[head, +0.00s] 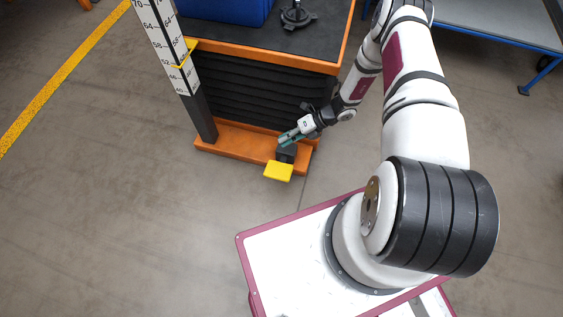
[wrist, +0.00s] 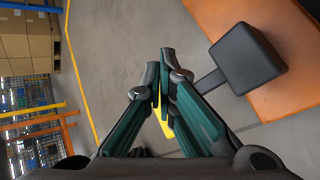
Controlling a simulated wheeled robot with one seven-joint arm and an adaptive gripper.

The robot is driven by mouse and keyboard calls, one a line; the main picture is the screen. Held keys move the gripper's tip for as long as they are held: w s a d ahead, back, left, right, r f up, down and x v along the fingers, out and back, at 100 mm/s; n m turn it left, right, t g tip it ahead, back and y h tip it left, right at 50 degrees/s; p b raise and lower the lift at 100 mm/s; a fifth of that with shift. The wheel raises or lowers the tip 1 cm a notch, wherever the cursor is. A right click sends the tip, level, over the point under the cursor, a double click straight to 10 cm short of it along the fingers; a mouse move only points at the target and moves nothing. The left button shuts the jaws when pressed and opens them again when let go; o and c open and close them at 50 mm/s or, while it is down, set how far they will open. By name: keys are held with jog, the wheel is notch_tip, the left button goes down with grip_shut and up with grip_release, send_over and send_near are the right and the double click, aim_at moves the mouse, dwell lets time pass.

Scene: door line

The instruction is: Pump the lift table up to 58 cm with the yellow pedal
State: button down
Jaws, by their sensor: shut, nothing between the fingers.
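The lift table has an orange top rim (head: 262,48), black bellows (head: 255,95) and an orange base (head: 228,140). The yellow pedal (head: 278,171) sticks out at the base's front, beside a black block (head: 287,153). In the wrist view the pedal (wrist: 161,118) is mostly hidden behind my fingers, and the block (wrist: 247,59) is to their right. My gripper (head: 284,141) is shut and empty, just above and behind the pedal; contact cannot be told. A yellow pointer (head: 183,58) crosses the white scale (head: 164,40) near the 52 label; the exact reading is unclear.
A blue bin (head: 225,8) and a black fixture (head: 297,16) are on the table top. A grey bench with blue legs (head: 530,78) stands at the right. A yellow floor line (head: 65,75) runs at the left. The floor before the pedal is clear.

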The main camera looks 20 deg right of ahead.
jog(key=b, duration=0.3)
send_over(283, 160)
jog(key=shift+w+d+f, duration=0.1)
jog(key=shift+w+f, duration=0.05)
jog(key=shift+f, duration=1.25)
jog(key=shift+w+d+f, duration=0.1)
jog(key=shift+f, duration=1.25)
jog(key=shift+s+a+f+b, duration=0.1)
jog(key=shift+s+f+b, duration=0.05)
jog(key=shift+f+b, duration=0.2)
jog(key=shift+s+a+f+b, duration=0.2)
jog(key=shift+f+b, duration=0.1)
jog(key=shift+f, duration=0.2)
jog(key=shift+s+a+f+b, duration=0.1)
jog(key=shift+s+f+b, duration=0.15)
jog(key=shift+f, duration=0.3)
jog(key=shift+s+a+f+b, duration=0.15)
jog(key=shift+f+b, duration=0.15)
jog(key=shift+f, duration=0.2)
dwell(0.6)
jog(key=shift+d+r, duration=0.1)
jog(key=shift+w+d+r+p, duration=0.2)
jog(key=shift+r+p, duration=0.1)
jog(key=shift+r, duration=0.3)
jog(key=shift+w+d+r+p, duration=0.1)
jog(key=shift+w+r+p, duration=0.2)
jog(key=shift+r, duration=0.3)
jog(key=shift+w+d+r+p, duration=0.15)
jog(key=shift+r+p, duration=0.15)
jog(key=shift+r, duration=0.3)
